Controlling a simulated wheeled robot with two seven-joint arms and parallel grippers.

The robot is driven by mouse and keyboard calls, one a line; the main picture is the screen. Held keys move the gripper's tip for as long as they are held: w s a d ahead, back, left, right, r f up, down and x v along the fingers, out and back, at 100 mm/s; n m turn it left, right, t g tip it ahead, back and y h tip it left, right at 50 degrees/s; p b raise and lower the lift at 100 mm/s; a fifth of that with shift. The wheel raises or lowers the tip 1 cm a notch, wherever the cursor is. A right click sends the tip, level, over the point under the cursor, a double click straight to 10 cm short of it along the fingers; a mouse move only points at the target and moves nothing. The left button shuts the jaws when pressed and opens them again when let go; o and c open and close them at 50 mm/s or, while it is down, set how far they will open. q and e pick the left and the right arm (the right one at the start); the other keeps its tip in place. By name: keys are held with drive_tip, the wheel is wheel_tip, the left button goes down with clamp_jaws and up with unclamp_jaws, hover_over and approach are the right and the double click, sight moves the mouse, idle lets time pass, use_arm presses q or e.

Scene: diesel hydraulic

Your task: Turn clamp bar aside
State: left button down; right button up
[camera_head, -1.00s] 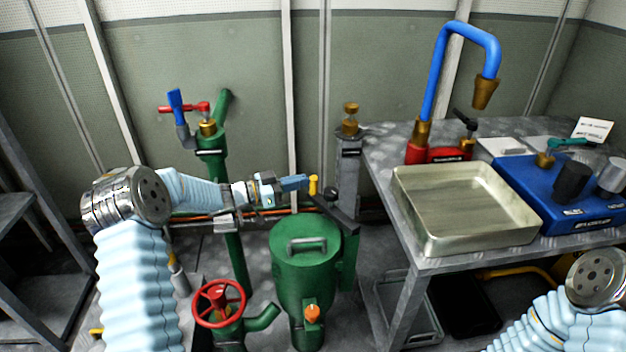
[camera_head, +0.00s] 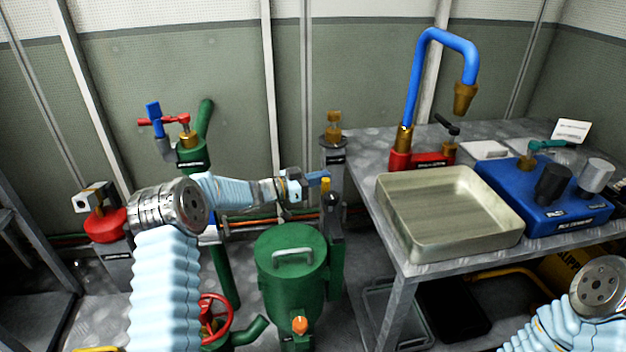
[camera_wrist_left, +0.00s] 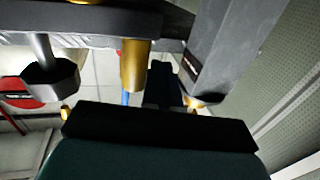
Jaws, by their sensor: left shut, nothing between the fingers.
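The dark clamp bar (camera_head: 334,212) stands beside the green lidded vessel (camera_head: 292,262), seen nearly end-on in the head view. A yellow pin (camera_head: 325,184) rises at its end. My left gripper (camera_head: 322,180) is shut and empty, its blue fingertips right at the yellow pin; whether they touch cannot be told. In the left wrist view a dark bar (camera_wrist_left: 90,22) crosses the top, with a yellow pin (camera_wrist_left: 135,66) and a black hex knob (camera_wrist_left: 50,80) below it. My right gripper is out of view; only its arm shows at lower right.
A grey post (camera_head: 334,150) with a brass top stands behind the bar. The steel table (camera_head: 440,262) at right carries a metal tray (camera_head: 455,240) and a blue unit (camera_head: 545,205). A red handwheel (camera_head: 215,318) stands at lower left. A green pipe (camera_head: 205,150) rises behind my left arm.

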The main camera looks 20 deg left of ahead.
use_arm(q)
drive_tip(key=shift+w+d, duration=0.1)
drive_tip(key=shift+d, duration=0.15)
idle(0.4)
